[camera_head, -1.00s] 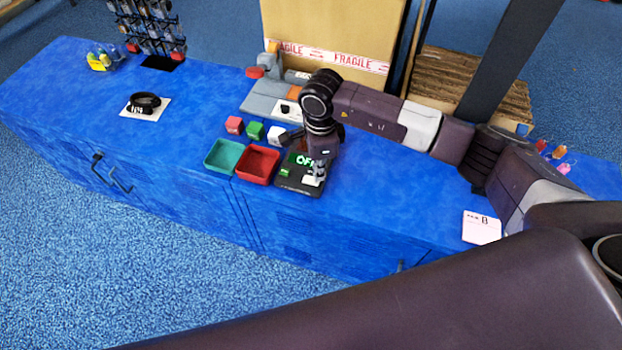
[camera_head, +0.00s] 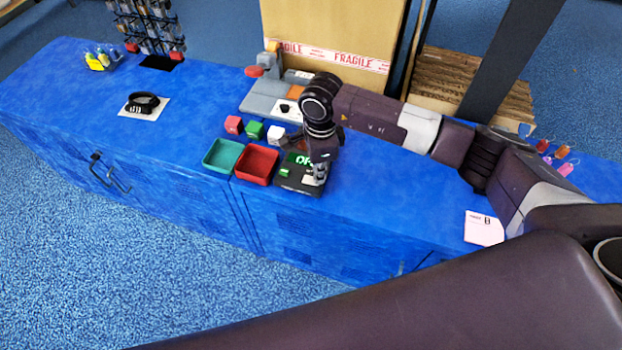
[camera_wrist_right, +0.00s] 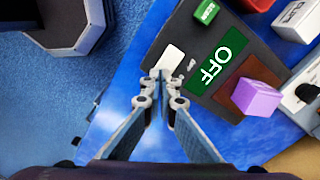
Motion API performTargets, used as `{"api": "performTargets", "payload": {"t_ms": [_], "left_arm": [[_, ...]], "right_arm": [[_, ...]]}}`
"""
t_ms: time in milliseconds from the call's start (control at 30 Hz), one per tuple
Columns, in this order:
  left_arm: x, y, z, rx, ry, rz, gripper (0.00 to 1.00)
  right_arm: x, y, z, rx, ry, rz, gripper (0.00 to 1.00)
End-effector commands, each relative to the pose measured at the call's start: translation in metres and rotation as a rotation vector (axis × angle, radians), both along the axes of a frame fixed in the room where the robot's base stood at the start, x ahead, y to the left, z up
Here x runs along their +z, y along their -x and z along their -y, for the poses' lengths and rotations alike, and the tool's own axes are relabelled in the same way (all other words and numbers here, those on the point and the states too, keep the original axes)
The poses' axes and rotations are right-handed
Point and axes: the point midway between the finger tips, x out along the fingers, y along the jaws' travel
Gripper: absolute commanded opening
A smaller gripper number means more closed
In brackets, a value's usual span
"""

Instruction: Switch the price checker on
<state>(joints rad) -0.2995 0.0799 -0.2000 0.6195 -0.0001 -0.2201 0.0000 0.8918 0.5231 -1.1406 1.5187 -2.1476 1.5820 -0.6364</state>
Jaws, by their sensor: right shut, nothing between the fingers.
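The price checker (camera_head: 289,185) is a flat dark panel on the blue counter, beside the red tray. In the right wrist view, its green display (camera_wrist_right: 221,63) reads OFF. A green key (camera_wrist_right: 206,12) and a white key (camera_wrist_right: 171,57) are on its face. My right gripper (camera_head: 320,180) is over the panel's right part, pointing down. In the wrist view, the right fingertips (camera_wrist_right: 162,75) are together and empty, at the edge of the white key; I cannot tell whether they touch it. My left gripper is out of view.
A teal tray (camera_head: 223,143) and red tray (camera_head: 274,151) stand left of the panel, with small coloured blocks (camera_head: 254,130) behind. A purple block (camera_wrist_right: 257,97) is close beside the display. A grey machine (camera_head: 263,95) and large carton (camera_head: 330,25) stand behind. The counter's left half is mostly clear.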

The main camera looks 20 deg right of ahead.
Motion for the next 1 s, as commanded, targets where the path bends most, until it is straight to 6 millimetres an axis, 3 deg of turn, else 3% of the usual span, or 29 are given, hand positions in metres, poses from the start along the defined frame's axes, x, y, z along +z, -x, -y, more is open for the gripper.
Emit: {"api": "performTargets", "payload": {"t_ms": [467, 1000], "left_arm": [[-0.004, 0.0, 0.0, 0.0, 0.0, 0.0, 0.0], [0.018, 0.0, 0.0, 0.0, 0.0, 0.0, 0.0]], "right_arm": [[-0.004, 0.0, 0.0, 0.0, 0.0, 0.0, 0.0], [0.036, 0.0, 0.0, 0.0, 0.0, 0.001, 0.0]]}}
